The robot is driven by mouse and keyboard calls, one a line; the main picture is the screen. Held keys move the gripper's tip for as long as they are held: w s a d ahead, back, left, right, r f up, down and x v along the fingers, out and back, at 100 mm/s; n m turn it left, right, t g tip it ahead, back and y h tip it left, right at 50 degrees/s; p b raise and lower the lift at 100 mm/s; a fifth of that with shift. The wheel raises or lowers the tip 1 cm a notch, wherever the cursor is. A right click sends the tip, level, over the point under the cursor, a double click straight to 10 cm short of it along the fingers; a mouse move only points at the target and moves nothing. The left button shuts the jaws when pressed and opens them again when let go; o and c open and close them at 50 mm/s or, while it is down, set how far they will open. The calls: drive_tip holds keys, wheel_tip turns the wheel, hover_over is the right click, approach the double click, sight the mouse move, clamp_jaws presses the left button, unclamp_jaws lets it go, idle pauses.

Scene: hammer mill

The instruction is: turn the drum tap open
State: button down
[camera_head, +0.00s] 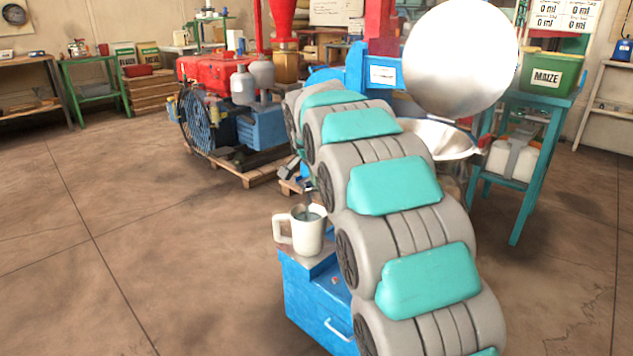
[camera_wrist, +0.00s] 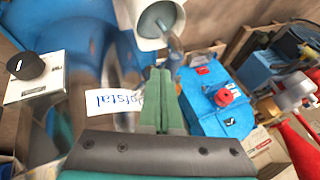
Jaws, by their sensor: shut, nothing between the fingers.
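My gripper (camera_wrist: 161,75) shows in the wrist view as two green fingers pressed together, with nothing between them. I cannot clearly make out the drum tap in either view. A thin grey metal stem (camera_wrist: 164,27) rises from the mouth of a white mug (camera_wrist: 155,14), just beyond my fingertips; whether it belongs to the tap I cannot tell. In the head view the mug (camera_head: 309,236) stands upright on a blue cabinet (camera_head: 312,304). Large blue bodywork (camera_wrist: 85,30) with a white label lies left of my fingers.
A metal bowl (camera_head: 444,140) and teal stand (camera_head: 520,208) are behind my arm. The left floor is clear.

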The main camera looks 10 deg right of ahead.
drive_tip(key=shift+w+a, duration=0.1)
drive_tip(key=shift+w, duration=0.05)
drive_tip(key=w+m+h+b, duration=0.1)
drive_tip(key=a+m+h+b, duration=0.1)
drive_tip(key=m, duration=0.1)
drive_tip(key=shift+w+a+f+g, duration=0.15)
drive_tip(key=shift+w+g, duration=0.2)
drive_tip(key=shift+g, duration=0.05)
drive_tip(key=shift+w+a+m, duration=0.1)
drive_tip(key=shift+w+m, duration=0.05)
drive_tip(key=shift+m, duration=0.35)
drive_tip(key=shift+w+a, duration=0.3)
drive_tip(key=shift+w, duration=0.45)
drive_tip(key=shift+r, duration=0.2)
drive_tip(key=shift+b, duration=0.35)
